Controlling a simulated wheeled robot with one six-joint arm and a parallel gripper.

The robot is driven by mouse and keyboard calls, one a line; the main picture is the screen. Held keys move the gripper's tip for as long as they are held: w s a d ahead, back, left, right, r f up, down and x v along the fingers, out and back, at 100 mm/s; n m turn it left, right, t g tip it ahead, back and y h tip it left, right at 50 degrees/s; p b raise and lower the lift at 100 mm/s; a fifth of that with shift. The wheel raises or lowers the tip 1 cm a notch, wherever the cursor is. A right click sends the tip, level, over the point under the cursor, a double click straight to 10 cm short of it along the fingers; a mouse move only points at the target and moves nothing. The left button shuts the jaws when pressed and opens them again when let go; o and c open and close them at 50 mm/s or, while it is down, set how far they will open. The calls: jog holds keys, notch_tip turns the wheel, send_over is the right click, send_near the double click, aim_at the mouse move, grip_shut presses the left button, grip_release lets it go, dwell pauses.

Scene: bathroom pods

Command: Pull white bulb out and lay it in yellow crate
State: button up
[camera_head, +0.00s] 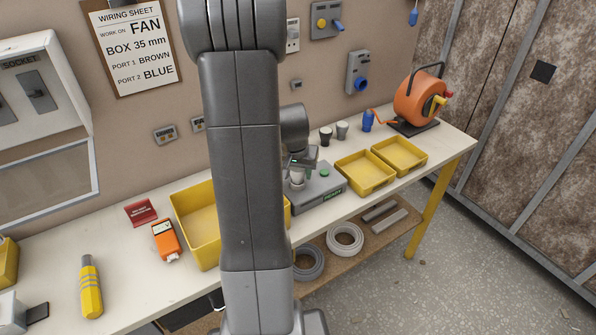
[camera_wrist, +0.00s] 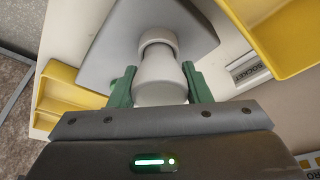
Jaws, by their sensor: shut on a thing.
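The white bulb (camera_wrist: 160,78) is between the two green fingers of my gripper (camera_wrist: 160,86) in the wrist view. The fingers are shut on its wide part. Its far end meets a round collar on a grey box (camera_wrist: 105,60); I cannot tell whether it is still seated there. In the head view, my gripper (camera_head: 299,160) is above the grey box (camera_head: 318,192), with the bulb (camera_head: 297,178) below it, partly hidden. A deep yellow crate (camera_head: 196,226) stands left of the box, partly covered by my arm.
Two shallow yellow trays (camera_head: 366,187) (camera_head: 417,166) stand right of the box. An orange cable reel (camera_head: 416,98) is at the bench's far right. An orange meter (camera_head: 165,241) and a yellow-handled tool (camera_head: 90,290) lie left of the crate. Small cups stand behind the box.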

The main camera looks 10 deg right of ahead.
jog(key=shift+r, duration=0.2)
dwell(0.4)
jog(key=shift+r+p, duration=0.95)
jog(key=shift+r, duration=0.6)
jog(key=shift+w, duration=0.1)
